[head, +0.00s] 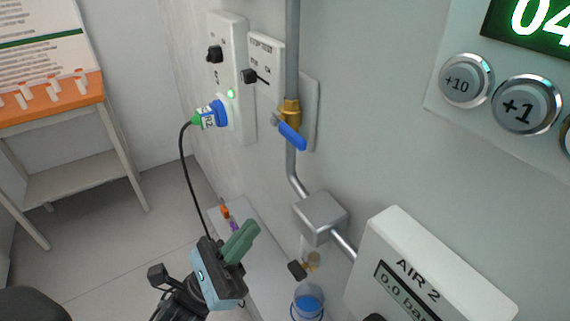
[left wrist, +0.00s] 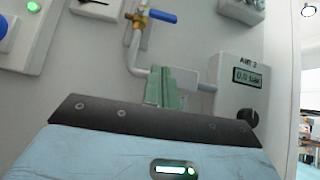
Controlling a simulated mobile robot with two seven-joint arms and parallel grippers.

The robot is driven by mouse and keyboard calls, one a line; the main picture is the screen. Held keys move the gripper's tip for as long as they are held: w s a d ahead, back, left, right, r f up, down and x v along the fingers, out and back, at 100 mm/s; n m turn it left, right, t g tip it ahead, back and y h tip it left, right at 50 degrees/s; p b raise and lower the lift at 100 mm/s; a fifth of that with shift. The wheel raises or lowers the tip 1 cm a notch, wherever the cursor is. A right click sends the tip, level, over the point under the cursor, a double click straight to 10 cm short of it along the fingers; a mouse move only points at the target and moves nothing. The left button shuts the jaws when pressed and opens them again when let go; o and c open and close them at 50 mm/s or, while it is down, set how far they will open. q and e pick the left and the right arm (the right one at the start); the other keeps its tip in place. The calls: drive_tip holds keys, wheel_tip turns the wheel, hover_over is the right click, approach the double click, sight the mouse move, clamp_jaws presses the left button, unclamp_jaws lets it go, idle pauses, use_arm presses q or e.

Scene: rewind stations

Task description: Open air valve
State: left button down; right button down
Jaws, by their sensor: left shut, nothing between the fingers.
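The air valve (head: 289,110) is a brass body on a grey pipe, with a blue lever handle (head: 292,135) that slants down to the right across the pipe. In the left wrist view the blue handle (left wrist: 163,16) points right, roughly crosswise to the pipe. My left gripper (head: 248,234) is shut and empty, below and to the left of the valve, apart from it. Its green fingers also show in the left wrist view (left wrist: 162,82), below the handle. The AIR 2 gauge box (head: 402,272) reads 0.0 bar. My right gripper is not in view.
A blue plug (head: 214,114) with a black cable sits in the wall panel left of the valve. A grey junction box (head: 320,212) is on the pipe below. A shelf with a blue cup (head: 308,303) lies under it. An orange-topped table (head: 60,105) stands at left.

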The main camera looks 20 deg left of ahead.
sight(287, 131)
use_arm(q)
drive_tip(key=shift+r, duration=0.15)
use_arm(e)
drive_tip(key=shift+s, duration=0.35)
